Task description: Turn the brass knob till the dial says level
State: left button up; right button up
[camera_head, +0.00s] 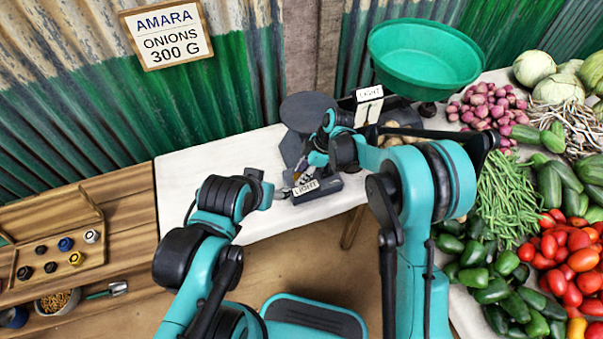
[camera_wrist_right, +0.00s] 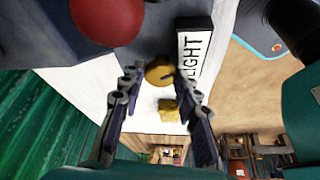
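The dark balance (camera_head: 300,112) stands on the white table. A box at its front carries a label reading LIGHT (camera_head: 306,191); this label also shows in the right wrist view (camera_wrist_right: 195,62). A second LIGHT sign (camera_head: 370,93) tops a white panel behind. In the right wrist view the brass knob (camera_wrist_right: 159,70) lies between my right gripper's fingertips, with another brass-coloured piece (camera_wrist_right: 168,106) below it. My right gripper (camera_wrist_right: 162,75) is open, fingers apart on either side; contact is unclear. My left gripper (camera_head: 264,190) is left of the box, its fingers unclear.
A red round thing (camera_wrist_right: 105,20) is close by in the wrist view. A green bowl (camera_head: 425,62) stands at the back. Vegetables such as tomatoes (camera_head: 575,255) fill the right. A wooden tray (camera_head: 60,235) of small knobs is at left. The white table's left part (camera_head: 215,160) is clear.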

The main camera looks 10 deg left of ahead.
jog(key=shift+m, duration=0.4)
jog(key=m+t, duration=0.1)
jog(key=m, duration=0.2)
jog(key=shift+s+t+b, duration=0.2)
jog(key=shift+t+b, duration=0.1)
jog(key=shift+t, duration=0.1)
jog(key=shift+s+m+t, duration=0.1)
jog(key=shift+m+t, duration=0.7)
jog(key=shift+m, duration=1.6)
jog(key=o, duration=1.1)
jog(key=shift+o, duration=0.2)
jog(key=v, duration=1.2)
jog(key=shift+a, duration=0.2)
